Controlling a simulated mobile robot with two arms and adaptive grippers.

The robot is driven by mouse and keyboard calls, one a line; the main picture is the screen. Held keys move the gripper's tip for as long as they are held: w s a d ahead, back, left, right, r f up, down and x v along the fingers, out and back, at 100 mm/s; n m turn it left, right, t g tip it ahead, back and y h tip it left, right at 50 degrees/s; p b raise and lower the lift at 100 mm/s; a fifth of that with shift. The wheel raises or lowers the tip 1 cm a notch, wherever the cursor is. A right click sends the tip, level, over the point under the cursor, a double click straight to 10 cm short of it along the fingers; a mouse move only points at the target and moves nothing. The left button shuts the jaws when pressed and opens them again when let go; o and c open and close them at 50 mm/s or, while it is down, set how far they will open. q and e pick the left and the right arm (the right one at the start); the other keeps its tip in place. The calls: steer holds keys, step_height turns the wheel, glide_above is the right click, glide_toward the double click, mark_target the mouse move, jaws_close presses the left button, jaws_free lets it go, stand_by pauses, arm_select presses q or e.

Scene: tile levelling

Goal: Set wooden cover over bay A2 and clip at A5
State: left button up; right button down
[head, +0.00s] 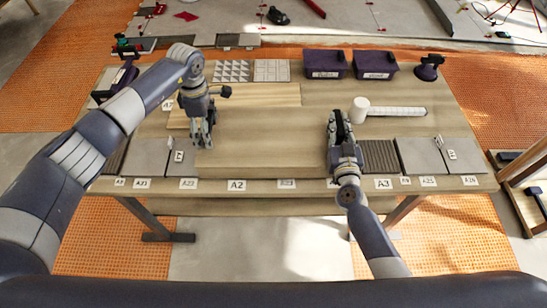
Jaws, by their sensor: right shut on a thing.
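A broad brown wooden cover (265,150) lies flat at the middle front of the table, behind the A2 label (237,185). It hides whatever is under it. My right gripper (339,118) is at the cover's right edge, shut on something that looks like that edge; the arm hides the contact. My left gripper (202,142) points down at the cover's left edge, and its finger gap is unclear. A small pale clip-like piece (171,143) stands on the grey tile left of the cover. I cannot read an A5 label.
A lighter wooden board (265,94) lies behind the cover. Patterned tiles (232,71), two purple bins (375,64) and a white cylinder with a ruled strip (395,112) are farther back. Grey tiles (418,155) lie at the right front. A wooden stand (520,185) is beside the table.

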arm_select(q)
steer(key=shift+f, duration=0.1)
arm_select(e)
steer(key=shift+d, duration=0.15)
